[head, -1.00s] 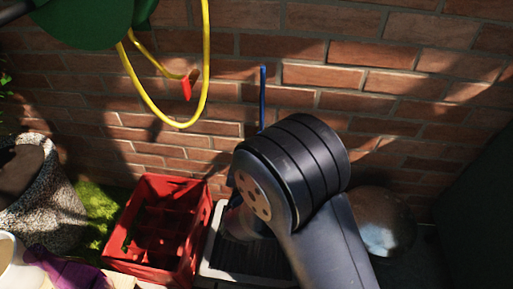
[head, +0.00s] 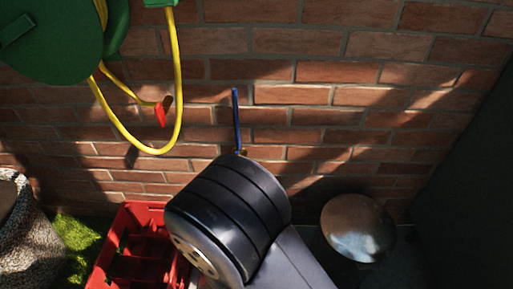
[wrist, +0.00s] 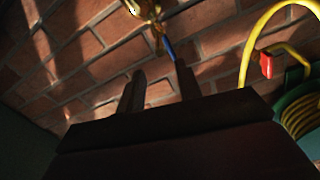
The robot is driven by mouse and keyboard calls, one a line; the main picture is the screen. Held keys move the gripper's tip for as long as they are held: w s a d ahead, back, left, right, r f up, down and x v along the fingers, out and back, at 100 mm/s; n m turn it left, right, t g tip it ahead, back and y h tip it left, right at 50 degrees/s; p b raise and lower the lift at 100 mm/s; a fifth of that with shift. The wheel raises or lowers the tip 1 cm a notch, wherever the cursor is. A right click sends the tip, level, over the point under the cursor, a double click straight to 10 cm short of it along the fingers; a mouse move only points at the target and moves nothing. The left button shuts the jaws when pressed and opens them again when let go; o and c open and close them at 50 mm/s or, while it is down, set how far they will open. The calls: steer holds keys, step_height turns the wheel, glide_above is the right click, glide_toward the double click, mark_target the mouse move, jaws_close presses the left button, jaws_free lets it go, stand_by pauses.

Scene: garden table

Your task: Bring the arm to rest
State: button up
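My gripper (wrist: 160,88) shows in the wrist view, its two dark fingers standing apart with nothing seen between them. It points up at the brick wall (wrist: 95,55). A brass tap (wrist: 146,10) with a blue lever (wrist: 169,49) is on the wall beyond the fingertips, and I cannot tell the distance. In the head view a thick black joint of my arm fills the lower middle, and the gripper is not seen there. The blue lever (head: 236,118) rises just above that joint.
A green hose reel (head: 55,40) with a yellow hose (head: 178,85) and red nozzle (head: 160,113) hangs at upper left. A red crate (head: 140,215), a speckled pot (head: 30,235) and a metal dome (head: 358,228) stand low by the wall. A dark panel (head: 465,190) is at right.

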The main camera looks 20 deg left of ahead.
steer(key=b+x, duration=0.2)
steer(key=x, duration=0.8)
steer(key=shift+w+f+b, duration=0.1)
steer(key=shift+w+b, duration=0.3)
steer(key=shift+d+y, duration=0.1)
steer(key=shift+y, duration=0.2)
steer(key=shift+s, duration=0.15)
steer(key=a+p+v, duration=0.1)
steer(key=p+v, duration=0.2)
steer(key=v, duration=0.8)
steer(key=b+x, duration=0.1)
steer(key=x, duration=0.2)
steer(key=b+x, duration=0.1)
steer(key=x, duration=0.3)
steer(key=b+x, duration=0.1)
steer(key=x, duration=0.2)
steer(key=shift+w+d, duration=0.3)
steer(key=shift+d, duration=0.05)
steer(key=shift+w, duration=0.35)
steer(key=shift+d+n+g+y+p, duration=0.3)
steer(key=shift+d+n+g+y, duration=0.1)
steer(key=shift+n+y, duration=0.3)
steer(key=shift+y, duration=0.3)
